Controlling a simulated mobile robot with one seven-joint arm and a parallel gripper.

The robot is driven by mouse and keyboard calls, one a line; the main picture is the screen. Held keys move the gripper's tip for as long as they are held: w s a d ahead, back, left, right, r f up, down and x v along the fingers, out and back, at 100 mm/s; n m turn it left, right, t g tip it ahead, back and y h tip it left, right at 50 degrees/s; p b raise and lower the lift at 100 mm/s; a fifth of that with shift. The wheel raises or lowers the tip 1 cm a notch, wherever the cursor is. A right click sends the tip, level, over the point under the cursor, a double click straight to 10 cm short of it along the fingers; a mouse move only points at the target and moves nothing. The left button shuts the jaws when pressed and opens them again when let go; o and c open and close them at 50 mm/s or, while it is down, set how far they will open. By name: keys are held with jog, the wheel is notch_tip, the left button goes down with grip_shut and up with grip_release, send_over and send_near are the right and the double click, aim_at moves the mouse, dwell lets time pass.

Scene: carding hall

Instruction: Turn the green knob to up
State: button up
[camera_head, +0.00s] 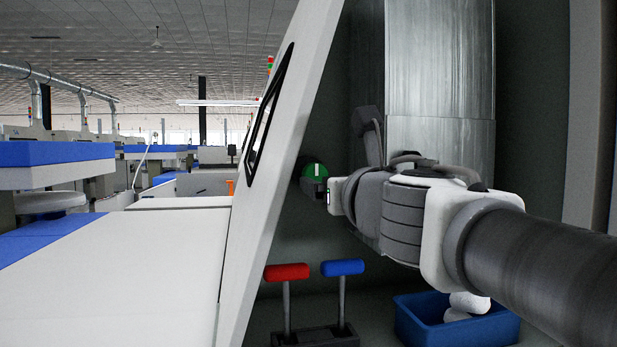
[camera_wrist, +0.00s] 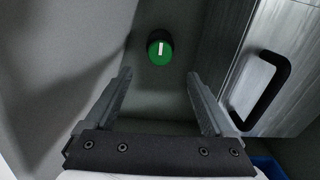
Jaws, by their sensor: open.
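The green knob (camera_head: 315,171) is round, with a dark base and a white mark, on the dark panel just left of my gripper in the head view. It also shows in the wrist view (camera_wrist: 159,50), beyond the fingertips and between their lines, with the white mark running near upright. My gripper (camera_wrist: 160,75) is open and empty, its two fingers spread wide. In the head view my gripper (camera_head: 322,190) points toward the panel, close to the knob and partly overlapping its lower edge. I see no contact with the knob in the wrist view.
Below stand a red-handled lever (camera_head: 287,272) and a blue-handled lever (camera_head: 342,267). A blue bin (camera_head: 408,325) holds white rolls. A metal door with a dark handle (camera_wrist: 267,92) is at the right. A slanted white panel (camera_head: 283,150) stands at the left.

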jog(key=s+p, duration=0.1)
jog(key=s, duration=0.1)
jog(key=s+d+p, duration=0.1)
jog(key=s, duration=0.2)
jog(key=shift+s, duration=0.1)
jog(key=s+d+f+m+g+h+p, duration=0.15)
jog(key=d+f+m, duration=0.25)
jog(key=m, duration=0.4)
jog(key=s+d+f+m+g+h+p, duration=0.1)
jog(key=s+d+f+m+g+h, duration=0.2)
jog(key=m, duration=0.5)
jog(key=d+f+m+g+h+p, duration=0.1)
jog(key=d+f+m+h, duration=0.3)
jog(key=m, duration=0.4)
jog(key=s+a+f+m+g+y+p, duration=0.1)
jog(key=s+f+m+g+y, duration=0.4)
jog(key=s+f+m, duration=0.6)
jog(key=a+f+m+g, duration=0.1)
jog(key=m, duration=0.2)
jog(key=shift+a+f+p, duration=0.15)
jog(key=shift+a+p, duration=0.2)
jog(key=shift+p, duration=0.05)
jog(key=shift+g, duration=0.25)
